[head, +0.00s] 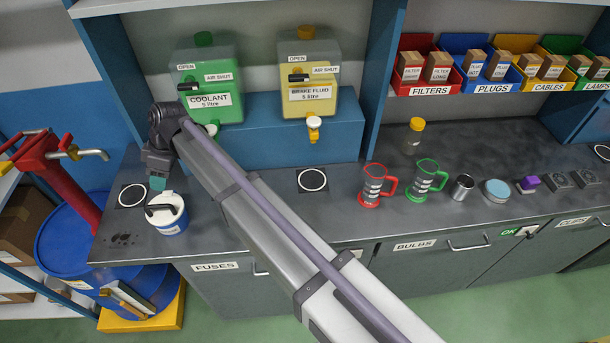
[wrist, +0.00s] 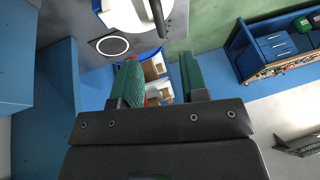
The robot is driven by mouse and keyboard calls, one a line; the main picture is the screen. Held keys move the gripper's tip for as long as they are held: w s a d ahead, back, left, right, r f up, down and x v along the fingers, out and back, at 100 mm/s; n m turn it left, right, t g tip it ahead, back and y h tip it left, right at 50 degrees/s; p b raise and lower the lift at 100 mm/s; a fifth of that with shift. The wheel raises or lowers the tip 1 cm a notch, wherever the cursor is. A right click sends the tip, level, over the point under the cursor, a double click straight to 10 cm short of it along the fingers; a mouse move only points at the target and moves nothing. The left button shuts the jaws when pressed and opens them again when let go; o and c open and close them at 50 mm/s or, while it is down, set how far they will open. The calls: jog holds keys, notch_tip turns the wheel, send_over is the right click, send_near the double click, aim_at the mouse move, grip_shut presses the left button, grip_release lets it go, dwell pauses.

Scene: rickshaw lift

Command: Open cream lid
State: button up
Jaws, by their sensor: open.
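The tub with a blue body (head: 172,228) stands at the left front of the counter. Its whitish lid (head: 172,206) sits on top and has a dark bar handle (head: 160,209). In the wrist view the white lid (wrist: 122,14) and the dark handle (wrist: 158,16) show at the top edge, partly cut off. My gripper (head: 157,184) is just above and behind the tub in the head view, apart from the lid. In the wrist view my gripper (wrist: 158,78) has its green fingers apart with nothing between them.
A ringed white mark (head: 132,195) lies left of the tub. The green coolant tank (head: 210,75) and yellow brake fluid tank (head: 310,80) stand on a blue shelf block behind. Red and green jugs (head: 372,185) stand to the right. A blue drum (head: 75,240) stands left of the counter.

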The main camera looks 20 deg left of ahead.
jog(key=w+d+f+m+t+b, duration=0.1)
jog(key=w+d+m, duration=0.3)
jog(key=d, duration=0.7)
jog(key=w+d+f+m+t+h+b, duration=0.1)
jog(key=w+d+f+m+b, duration=0.2)
jog(key=d, duration=0.7)
jog(key=w+d+f+m+t+b, duration=0.1)
jog(key=w+d+m, duration=0.4)
jog(key=d, duration=0.6)
jog(key=shift+w+d+f+m+h+b, duration=0.35)
jog(key=shift+f+m+h+b, duration=0.1)
jog(key=shift+m+b, duration=0.25)
